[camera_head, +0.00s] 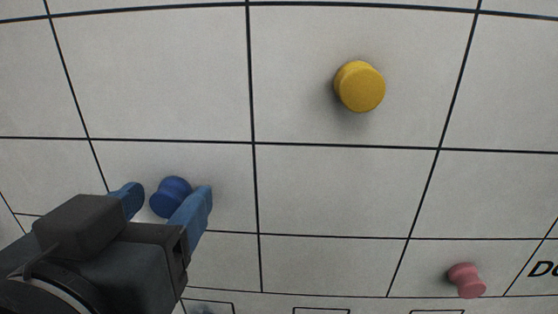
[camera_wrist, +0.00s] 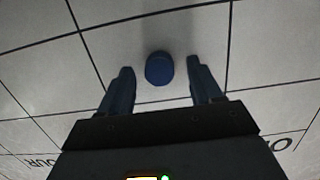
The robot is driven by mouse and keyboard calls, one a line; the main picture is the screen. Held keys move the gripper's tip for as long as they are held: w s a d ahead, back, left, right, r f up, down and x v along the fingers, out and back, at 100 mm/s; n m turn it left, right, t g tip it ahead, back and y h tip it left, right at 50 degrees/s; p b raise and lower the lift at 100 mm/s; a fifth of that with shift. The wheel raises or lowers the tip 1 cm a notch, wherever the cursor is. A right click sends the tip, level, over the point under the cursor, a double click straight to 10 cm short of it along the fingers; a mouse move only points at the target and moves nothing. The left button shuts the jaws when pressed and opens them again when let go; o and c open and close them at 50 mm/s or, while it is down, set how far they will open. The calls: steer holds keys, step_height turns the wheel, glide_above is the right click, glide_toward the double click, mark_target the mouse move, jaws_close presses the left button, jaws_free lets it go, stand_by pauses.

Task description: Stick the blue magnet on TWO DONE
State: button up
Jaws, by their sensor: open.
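The blue magnet (camera_head: 171,197) is a round knob stuck on the white gridded board at the lower left of the head view. My gripper (camera_head: 163,200) is open, with one blue finger on each side of the magnet. In the wrist view the blue magnet (camera_wrist: 159,68) shows centrally, just beyond and between the fingertips of my gripper (camera_wrist: 158,78), with a gap on both sides. The cell labelled TWO DONE cannot be made out in either view.
A yellow magnet (camera_head: 360,87) sits in an upper cell. A pink magnet (camera_head: 467,280) sits low at the right, beside partly cut-off lettering (camera_head: 544,269). Partial lettering also shows in the wrist view (camera_wrist: 279,143). The middle cells are bare.

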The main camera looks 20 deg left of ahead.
mark_target(164, 207)
steer(key=shift+c, duration=0.4)
steer(key=c, duration=1)
steer(key=shift+s+d, duration=0.1)
steer(key=shift+s, duration=0.35)
steer(key=shift+s+d, duration=0.1)
steer(key=shift+s, duration=0.25)
steer(key=shift+p+v, duration=0.3)
steer(key=shift+v, duration=0.5)
steer(key=shift+f+p+v, duration=0.2)
steer(key=shift+v, duration=0.75)
steer(key=shift+f+p+v, duration=0.15)
steer(key=shift+f+v, duration=0.05)
steer(key=shift+v, duration=0.75)
steer(key=shift+f+p+v, duration=0.15)
steer(key=shift+p+v, duration=0.05)
steer(key=shift+v, duration=0.75)
steer(key=shift+s+d, duration=0.1)
